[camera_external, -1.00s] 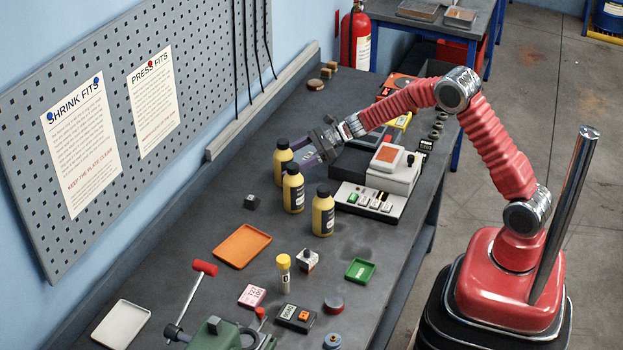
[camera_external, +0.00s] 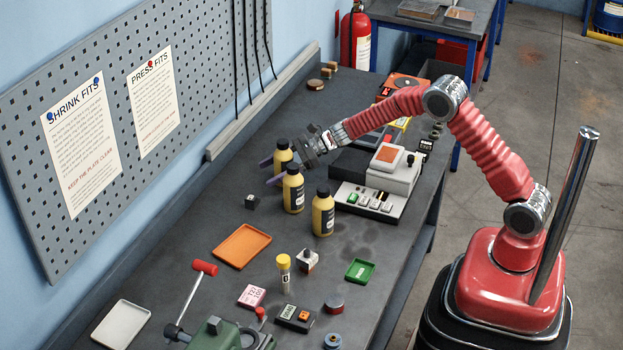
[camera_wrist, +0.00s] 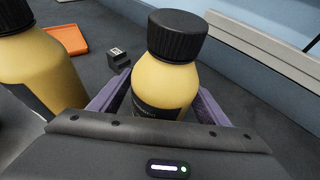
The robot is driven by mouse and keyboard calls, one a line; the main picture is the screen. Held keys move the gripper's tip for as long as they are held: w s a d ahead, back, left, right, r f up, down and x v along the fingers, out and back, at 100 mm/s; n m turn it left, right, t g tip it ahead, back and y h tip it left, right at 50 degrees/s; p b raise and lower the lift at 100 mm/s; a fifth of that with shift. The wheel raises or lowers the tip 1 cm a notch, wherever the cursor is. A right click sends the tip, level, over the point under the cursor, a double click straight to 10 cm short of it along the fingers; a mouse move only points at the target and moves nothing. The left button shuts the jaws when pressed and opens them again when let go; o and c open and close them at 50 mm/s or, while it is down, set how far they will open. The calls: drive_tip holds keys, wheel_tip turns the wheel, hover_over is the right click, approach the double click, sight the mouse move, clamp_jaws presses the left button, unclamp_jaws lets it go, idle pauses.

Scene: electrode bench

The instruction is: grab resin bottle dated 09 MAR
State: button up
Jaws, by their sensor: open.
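Three yellow resin bottles with black caps and dark labels stand upright on the bench: the far bottle (camera_external: 283,156), the middle bottle (camera_external: 293,192) and the near bottle (camera_external: 323,213). No date is readable on them. My gripper (camera_external: 270,171) is open with its purple fingers around the far bottle, one passing between it and the middle bottle. In the wrist view this bottle (camera_wrist: 165,85) stands between the fingers, its lower part hidden by my gripper body. A neighbouring bottle (camera_wrist: 38,70) stands close at the left there.
A small dark block (camera_external: 252,202) and an orange tray (camera_external: 241,246) lie in front of the bottles. A grey-white device with buttons (camera_external: 368,203) stands right of them. A pegboard wall (camera_external: 150,50) bounds the left side. The bench between bottles and wall is clear.

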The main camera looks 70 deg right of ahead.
idle(0.4)
drive_tip(key=shift+r, duration=0.1)
drive_tip(key=c, duration=1.7)
